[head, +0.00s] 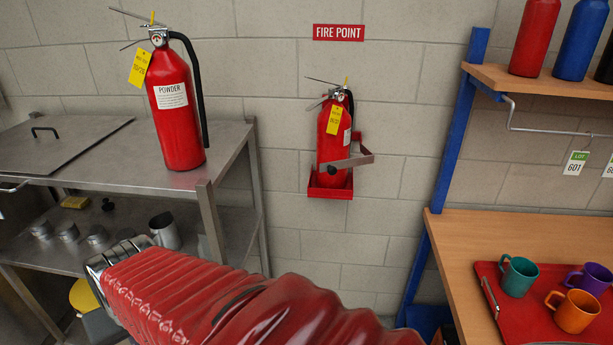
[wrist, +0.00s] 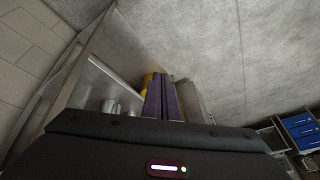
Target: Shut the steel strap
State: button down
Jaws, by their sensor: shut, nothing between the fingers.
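The steel strap (head: 347,162) belongs to a red wall bracket (head: 330,192) under the FIRE POINT sign. My gripper (wrist: 163,82) shows in the wrist view as two purple fingers pressed together, empty, in front of the steel shelving. In the head view my red-sleeved arm reaches to the lower left; the fingers are hidden there. The strap is not in the wrist view.
A steel table (head: 228,150) at left bears a larger powder extinguisher (head: 176,115); pots (head: 165,231) stand on its lower shelf. At right are a blue-posted wooden bench (head: 455,245) and a red tray (head: 520,319) with mugs. Wall space below the bracket is clear.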

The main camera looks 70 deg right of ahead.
jog(key=s+d+f+m+h, duration=0.1)
jog(key=d+f+m+h, duration=0.25)
jog(key=d+m, duration=0.75)
jog(key=s+d+f+m+h, duration=0.1)
jog(key=d+f+m+h, duration=0.4)
jog(key=d, duration=1.2)
jog(key=s+d+r+m+g+h, duration=0.3)
jog(key=s+d+r+m+h, duration=0.25)
jog(key=s+d+m, duration=0.4)
jog(key=s+d+r+m+g+h, duration=0.2)
jog(key=s+r+m+g, duration=0.2)
jog(key=s+r+m, duration=0.2)
jog(key=shift+s+r+g+h, duration=0.4)
jog(key=shift+s+r, duration=0.55)
jog(key=shift+w+d+m, duration=0.1)
jog(key=shift+d+m, duration=0.1)
jog(key=shift+m, duration=0.05)
